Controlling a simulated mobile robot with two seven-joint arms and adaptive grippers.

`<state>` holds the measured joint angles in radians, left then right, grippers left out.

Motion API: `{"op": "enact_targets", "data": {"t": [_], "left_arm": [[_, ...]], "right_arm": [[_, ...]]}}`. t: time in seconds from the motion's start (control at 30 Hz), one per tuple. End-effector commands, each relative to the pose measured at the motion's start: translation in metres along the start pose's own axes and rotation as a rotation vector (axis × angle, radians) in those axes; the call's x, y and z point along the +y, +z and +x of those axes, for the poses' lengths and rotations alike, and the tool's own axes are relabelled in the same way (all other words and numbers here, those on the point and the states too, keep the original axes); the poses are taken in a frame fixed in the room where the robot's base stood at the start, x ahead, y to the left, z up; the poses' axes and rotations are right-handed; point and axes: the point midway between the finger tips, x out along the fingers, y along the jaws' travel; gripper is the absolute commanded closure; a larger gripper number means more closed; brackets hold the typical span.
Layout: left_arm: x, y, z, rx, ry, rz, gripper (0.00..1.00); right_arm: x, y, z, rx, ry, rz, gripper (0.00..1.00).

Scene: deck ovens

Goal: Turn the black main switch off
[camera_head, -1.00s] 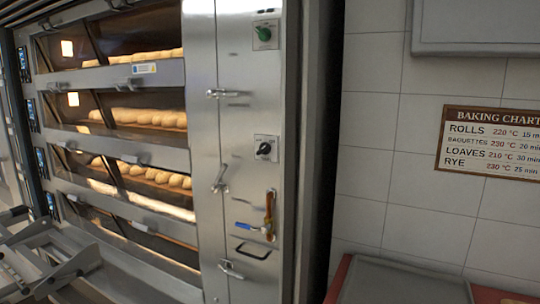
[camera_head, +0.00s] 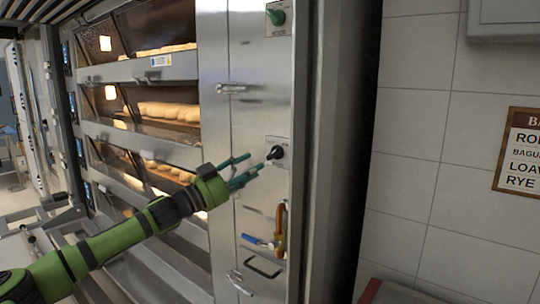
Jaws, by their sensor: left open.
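The black main switch (camera_head: 275,153) is a rotary knob on a light plate on the steel side panel of the oven. Its handle looks tilted, but its exact setting is too small to read. My left gripper (camera_head: 254,166), green with teal fingers, reaches in from the left. Its fingers are open and empty, with the tips just left of the switch and slightly below it. I cannot tell whether they touch the panel. My right gripper is not in view.
A green knob (camera_head: 276,17) sits higher on the panel. Below the switch are a brass pipe with a blue-handled valve (camera_head: 258,241) and a black handle (camera_head: 262,267). Glass-fronted decks with bread (camera_head: 170,111) are at left. A baking chart (camera_head: 520,150) hangs on the tiled wall.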

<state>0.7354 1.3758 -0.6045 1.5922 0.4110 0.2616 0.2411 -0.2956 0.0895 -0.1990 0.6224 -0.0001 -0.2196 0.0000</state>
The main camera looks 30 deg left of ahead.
Motion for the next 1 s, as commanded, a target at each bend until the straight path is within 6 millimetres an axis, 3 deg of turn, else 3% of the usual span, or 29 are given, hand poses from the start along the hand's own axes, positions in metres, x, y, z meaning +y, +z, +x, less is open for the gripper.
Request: {"op": "enact_targets", "data": {"t": [0.03, 0.3, 0.73, 0.77, 0.8, 0.87, 1.0], "left_arm": [[-0.005, -0.006, 0.010, 0.004, -0.001, -0.003, 0.55], [-0.004, -0.004, 0.045, 0.001, -0.002, -0.003, 0.55], [0.000, 0.000, 0.056, -0.001, 0.001, 0.001, 0.55], [0.000, 0.000, 0.056, -0.001, 0.000, 0.001, 0.63], [0.000, 0.000, 0.056, -0.001, 0.001, 0.001, 0.79], [0.000, 0.000, 0.055, -0.001, 0.000, 0.001, 1.00], [0.000, 0.000, 0.055, -0.001, 0.001, 0.001, 1.00]], "right_arm": [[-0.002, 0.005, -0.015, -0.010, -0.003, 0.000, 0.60], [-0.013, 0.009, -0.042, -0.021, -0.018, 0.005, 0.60], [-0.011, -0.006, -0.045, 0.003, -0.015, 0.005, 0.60], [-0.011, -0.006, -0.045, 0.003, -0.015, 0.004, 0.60], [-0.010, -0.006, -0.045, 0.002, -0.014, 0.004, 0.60], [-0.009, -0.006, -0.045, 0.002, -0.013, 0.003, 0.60], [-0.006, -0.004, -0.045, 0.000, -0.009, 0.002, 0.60]]}}
